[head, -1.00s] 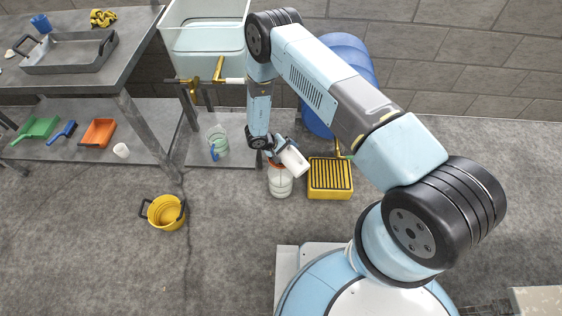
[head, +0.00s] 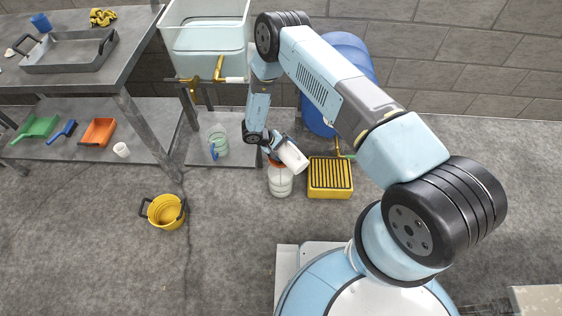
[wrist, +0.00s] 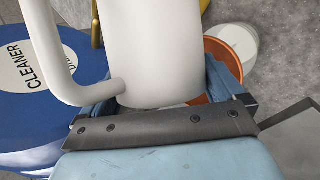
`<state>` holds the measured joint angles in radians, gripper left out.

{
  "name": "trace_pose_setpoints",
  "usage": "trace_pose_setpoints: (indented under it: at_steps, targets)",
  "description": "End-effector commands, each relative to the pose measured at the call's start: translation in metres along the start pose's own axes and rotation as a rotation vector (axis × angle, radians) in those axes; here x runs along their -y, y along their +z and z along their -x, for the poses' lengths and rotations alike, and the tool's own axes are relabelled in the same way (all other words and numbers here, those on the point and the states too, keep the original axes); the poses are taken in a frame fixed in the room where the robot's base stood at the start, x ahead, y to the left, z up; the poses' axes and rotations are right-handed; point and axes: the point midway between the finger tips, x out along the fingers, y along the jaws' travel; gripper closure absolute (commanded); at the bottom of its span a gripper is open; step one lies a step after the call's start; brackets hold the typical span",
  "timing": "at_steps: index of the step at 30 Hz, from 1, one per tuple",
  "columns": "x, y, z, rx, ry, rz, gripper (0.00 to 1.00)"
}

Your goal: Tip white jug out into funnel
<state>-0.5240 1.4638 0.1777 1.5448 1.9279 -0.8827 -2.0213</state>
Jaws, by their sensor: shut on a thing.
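The white jug (head: 292,157) is tilted in my gripper (head: 279,147). It lies over the orange funnel (head: 273,164), which sits on a whitish container (head: 280,183) on the floor. In the wrist view the white jug (wrist: 150,45) fills the space between the fingers of my gripper (wrist: 165,88), its handle on the left. My gripper is shut on it. The orange funnel (wrist: 227,66) shows partly behind the jug and the right finger, with the pale container (wrist: 236,38) beyond. The jug hides part of the funnel; no stream of contents is visible.
A yellow slatted box (head: 330,178) stands just right of the container, with a blue drum (head: 345,52) behind. A clear jug (head: 217,142) is on the low shelf to the left. A yellow bucket (head: 165,212) stands on open floor.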

Motion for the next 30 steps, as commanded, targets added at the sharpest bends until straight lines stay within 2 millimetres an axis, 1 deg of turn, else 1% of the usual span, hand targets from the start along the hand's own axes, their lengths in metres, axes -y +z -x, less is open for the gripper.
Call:
trace_pose_setpoints:
  at_steps: [19, 25, 30]
  targets:
    - [0.000, -0.003, 0.002, 0.051, 0.013, 0.035, 0.62]
    - [0.000, 0.004, 0.000, -0.047, -0.010, -0.027, 0.62]
    - [0.002, 0.019, -0.007, -0.123, -0.027, -0.077, 0.62]
